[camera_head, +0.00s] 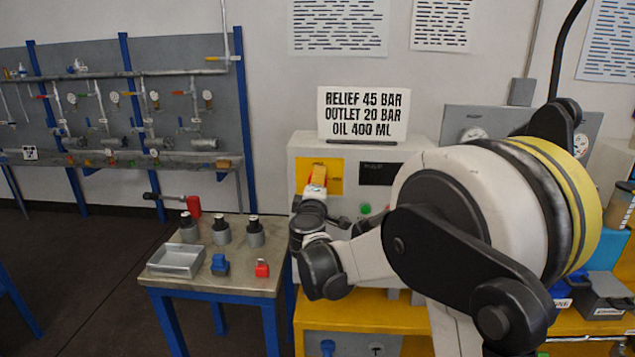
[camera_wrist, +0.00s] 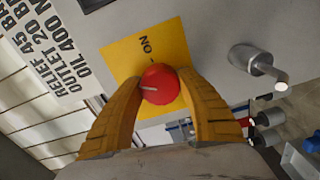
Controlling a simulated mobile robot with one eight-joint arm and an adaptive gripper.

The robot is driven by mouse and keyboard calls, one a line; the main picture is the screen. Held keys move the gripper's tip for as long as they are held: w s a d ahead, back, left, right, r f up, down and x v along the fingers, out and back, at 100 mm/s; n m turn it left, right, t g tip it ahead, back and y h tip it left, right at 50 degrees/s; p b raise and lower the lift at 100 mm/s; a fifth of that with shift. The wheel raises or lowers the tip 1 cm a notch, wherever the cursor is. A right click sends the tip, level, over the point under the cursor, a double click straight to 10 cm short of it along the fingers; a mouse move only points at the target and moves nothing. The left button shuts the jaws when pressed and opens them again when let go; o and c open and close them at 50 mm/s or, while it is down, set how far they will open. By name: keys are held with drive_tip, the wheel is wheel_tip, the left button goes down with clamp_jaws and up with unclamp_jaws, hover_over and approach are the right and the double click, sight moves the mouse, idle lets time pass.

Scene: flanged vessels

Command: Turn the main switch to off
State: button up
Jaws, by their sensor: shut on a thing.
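The main switch is a round red knob (camera_wrist: 160,85) on a yellow plate (camera_wrist: 118,55), with a pale pointer line on its face. The word ON is printed on the plate by the knob. In the wrist view my gripper (camera_wrist: 161,92) has its two yellow fingers shut on the knob from both sides. In the head view my gripper (camera_head: 318,176) is at the yellow plate (camera_head: 331,168) on the cabinet front, and covers most of the knob. An OFF mark is not visible in either view.
A green button (camera_head: 365,209) and dark display (camera_head: 378,173) are right of the plate. A sign (camera_head: 362,114) stands on the cabinet. A metal post (camera_wrist: 255,62) juts out near the plate. A small table (camera_head: 213,281) with a tray, blocks and cylinders stands at left.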

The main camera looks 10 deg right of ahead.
drive_tip(key=n, duration=0.5)
drive_tip(key=shift+n, duration=0.3)
idle(0.5)
drive_tip(key=o, duration=1.2)
drive_tip(key=shift+d, duration=0.1)
drive_tip(key=shift+s, duration=0.1)
drive_tip(key=v, duration=1.1)
drive_tip(key=shift+s, duration=0.35)
drive_tip(key=shift+r, duration=0.1)
